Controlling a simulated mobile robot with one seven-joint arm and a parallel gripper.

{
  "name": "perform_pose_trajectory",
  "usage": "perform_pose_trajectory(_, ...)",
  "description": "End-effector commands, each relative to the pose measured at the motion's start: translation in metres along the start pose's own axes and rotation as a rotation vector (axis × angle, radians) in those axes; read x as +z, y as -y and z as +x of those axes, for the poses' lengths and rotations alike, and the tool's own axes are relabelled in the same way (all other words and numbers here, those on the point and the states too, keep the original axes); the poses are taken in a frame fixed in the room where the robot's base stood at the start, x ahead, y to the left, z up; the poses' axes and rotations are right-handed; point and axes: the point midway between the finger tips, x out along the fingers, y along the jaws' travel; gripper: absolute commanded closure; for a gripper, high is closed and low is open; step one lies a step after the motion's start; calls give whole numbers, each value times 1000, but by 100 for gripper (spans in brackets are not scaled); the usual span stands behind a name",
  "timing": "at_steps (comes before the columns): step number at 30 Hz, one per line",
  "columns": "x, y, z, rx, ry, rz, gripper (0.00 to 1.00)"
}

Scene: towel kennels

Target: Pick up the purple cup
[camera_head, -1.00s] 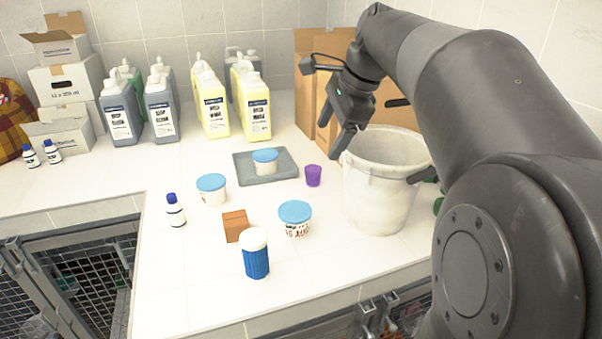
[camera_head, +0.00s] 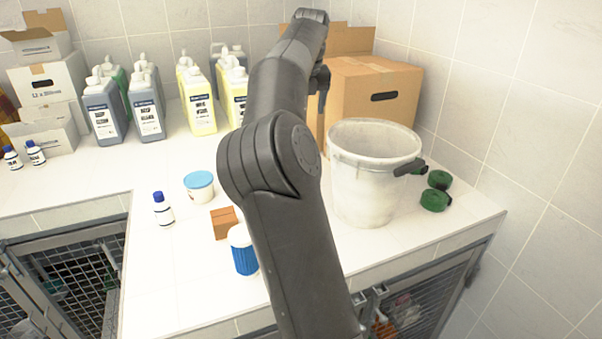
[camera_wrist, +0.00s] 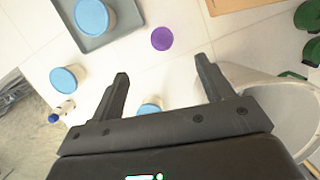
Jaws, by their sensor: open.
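The purple cup (camera_wrist: 162,38) stands on the white counter in the wrist view, seen from above, just beyond and between my fingertips. My gripper (camera_wrist: 160,82) is open and empty, and does not touch the cup. In the head view my arm hides the purple cup. Part of my gripper (camera_head: 319,80) shows there as a dark shape beside the cardboard box.
A white bucket (camera_head: 372,185) stands close on the right, its rim near my right finger. A grey tray (camera_wrist: 120,30) holds a blue-lidded tub (camera_wrist: 92,17). Green rolls (camera_head: 436,199) lie right of the bucket. Another blue-lidded tub (camera_wrist: 150,107) is partly hidden behind my gripper.

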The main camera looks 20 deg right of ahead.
Motion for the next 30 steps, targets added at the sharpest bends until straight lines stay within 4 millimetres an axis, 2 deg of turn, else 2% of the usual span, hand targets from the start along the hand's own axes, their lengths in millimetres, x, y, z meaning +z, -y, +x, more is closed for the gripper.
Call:
perform_pose_trajectory(15, -26, -2, 100, -4, -3, 13, 27)
perform_pose_trajectory(22, -28, -1, 123, -5, -3, 13, 27)
perform_pose_trajectory(30, -28, -1, 162, -5, -2, 13, 27)
